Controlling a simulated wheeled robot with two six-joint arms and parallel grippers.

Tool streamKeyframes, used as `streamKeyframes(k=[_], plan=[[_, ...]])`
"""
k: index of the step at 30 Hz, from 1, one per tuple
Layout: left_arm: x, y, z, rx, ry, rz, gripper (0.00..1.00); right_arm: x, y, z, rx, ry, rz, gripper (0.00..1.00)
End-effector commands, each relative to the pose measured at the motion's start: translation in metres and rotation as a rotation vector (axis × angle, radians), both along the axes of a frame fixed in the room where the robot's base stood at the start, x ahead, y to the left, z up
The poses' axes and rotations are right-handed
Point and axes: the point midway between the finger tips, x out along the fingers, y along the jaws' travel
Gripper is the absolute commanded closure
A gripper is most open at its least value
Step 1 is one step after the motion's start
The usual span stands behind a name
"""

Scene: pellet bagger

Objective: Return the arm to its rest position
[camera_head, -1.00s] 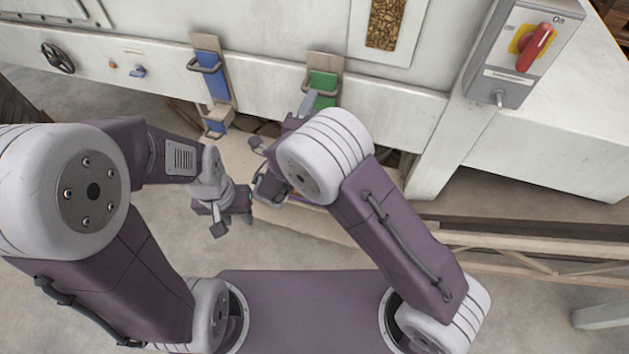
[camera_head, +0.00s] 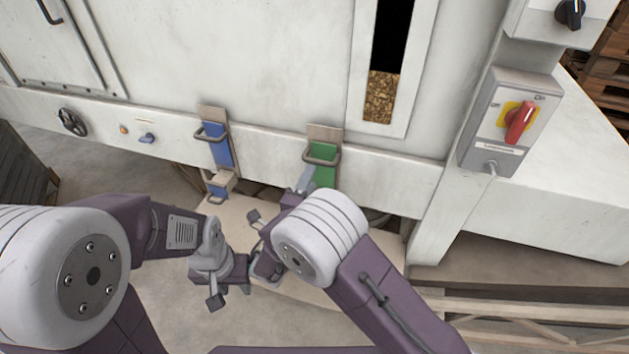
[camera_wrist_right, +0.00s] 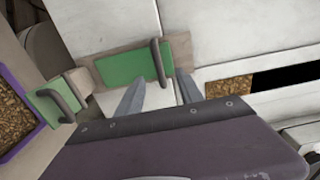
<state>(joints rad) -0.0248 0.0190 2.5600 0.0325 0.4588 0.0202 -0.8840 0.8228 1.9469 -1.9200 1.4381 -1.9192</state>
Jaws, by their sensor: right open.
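My right arm reaches up the middle of the head view. Its gripper (camera_head: 305,179) is close below the handle of a green slide plate (camera_head: 325,175), partly hidden behind my arm. In the right wrist view the two grey fingers of this gripper (camera_wrist_right: 158,95) are apart with nothing between them, and the green plate (camera_wrist_right: 118,69) with its dark handle is just beyond the tips. My left arm is bent in from the left, and its gripper (camera_head: 228,292) hangs low beside my right forearm. I cannot tell its jaw opening.
A blue slide plate (camera_head: 216,150) with a handle is left of the green one on the white machine. A red rotary switch (camera_head: 520,122) is at right. In the wrist view a purple-rimmed container (camera_wrist_right: 15,125) of pellets and another green plate (camera_wrist_right: 50,106) sit at left.

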Motion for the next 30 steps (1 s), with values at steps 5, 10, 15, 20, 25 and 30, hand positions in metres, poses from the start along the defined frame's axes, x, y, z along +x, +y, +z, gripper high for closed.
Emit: streamKeyframes(k=[5,10,15,20,25,30], plan=[[0.000,0.000,0.000,0.000,0.000,0.000,0.64,0.000,-0.013,-0.002,0.039,0.009,-0.037,0.56],[0.000,0.000,0.000,0.000,0.000,0.000,0.64,-0.024,-0.123,-0.025,0.455,0.037,-0.414,0.56],[0.000,0.000,0.000,0.000,0.000,0.000,0.64,-0.131,-0.230,-0.074,1.209,-0.230,-1.156,0.56],[0.000,0.000,0.000,0.000,0.000,0.000,0.64,-0.227,-0.223,-0.107,1.891,-1.078,-1.987,0.56],[0.000,0.000,0.000,0.000,0.000,0.000,0.64,-0.236,-0.195,-0.104,-1.326,1.355,1.570,0.56],[0.000,0.000,0.000,0.000,0.000,0.000,0.64,-0.230,-0.191,-0.099,-1.069,1.355,1.352,0.56]])
